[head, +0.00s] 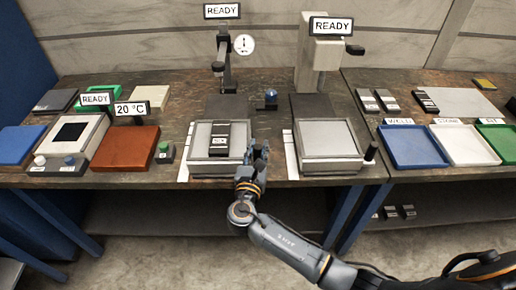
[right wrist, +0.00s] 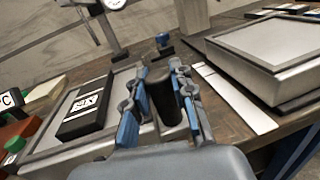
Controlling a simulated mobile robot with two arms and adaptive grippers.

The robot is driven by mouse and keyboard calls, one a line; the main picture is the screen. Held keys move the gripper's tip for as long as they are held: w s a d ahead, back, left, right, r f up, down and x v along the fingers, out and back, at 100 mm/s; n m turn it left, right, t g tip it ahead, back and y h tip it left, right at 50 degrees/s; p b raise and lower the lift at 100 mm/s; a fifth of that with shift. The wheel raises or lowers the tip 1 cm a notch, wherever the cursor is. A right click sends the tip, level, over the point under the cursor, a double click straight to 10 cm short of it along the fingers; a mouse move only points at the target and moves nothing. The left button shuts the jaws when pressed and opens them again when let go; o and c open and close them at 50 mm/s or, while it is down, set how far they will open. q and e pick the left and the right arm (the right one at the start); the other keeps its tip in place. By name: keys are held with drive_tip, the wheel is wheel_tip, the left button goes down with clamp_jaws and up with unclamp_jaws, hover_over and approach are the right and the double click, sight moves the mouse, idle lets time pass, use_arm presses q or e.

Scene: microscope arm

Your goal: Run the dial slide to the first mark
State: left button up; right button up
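The dial slide is the grey plate (head: 199,140) on a low base under the stand with the round dial (head: 244,44). A black block with a white label (head: 220,139) lies on it; it also shows in the right wrist view (right wrist: 86,106). A white strip (head: 184,158), its marks too small to read, lies along the slide's left side. My right gripper (head: 257,150) is at the slide's right front side. In the right wrist view its fingers stand either side of a black upright handle (right wrist: 163,98) and appear closed on it. My left gripper is not in view.
A second slide (head: 326,139) with its own strip (head: 290,155) and black handle (head: 371,152) stands close on the right. A blue-topped knob (head: 271,95) sits behind, between the stations. Blue, white and green trays are farther right. A brown plate (head: 127,147) lies left.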

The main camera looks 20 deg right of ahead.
clamp_jaws()
drive_tip(key=b+x, duration=0.1)
drive_tip(key=x, duration=0.3)
drive_tip(key=a+b+x, duration=0.1)
drive_tip(key=x, duration=0.2)
drive_tip(key=w+a+b+x, duration=0.1)
drive_tip(key=x, duration=0.3)
drive_tip(key=shift+w+d+f, duration=0.15)
drive_tip(key=shift+w+f, duration=0.05)
drive_tip(key=shift+w, duration=0.15)
drive_tip(key=shift+w+d+r+b, duration=0.2)
drive_tip(key=shift+w+b, duration=0.15)
drive_tip(key=shift+w, duration=0.15)
drive_tip(key=shift+a, duration=0.1)
drive_tip(key=o, duration=0.7)
unclamp_jaws()
drive_tip(key=shift+o, duration=0.2)
drive_tip(key=v, duration=1.2)
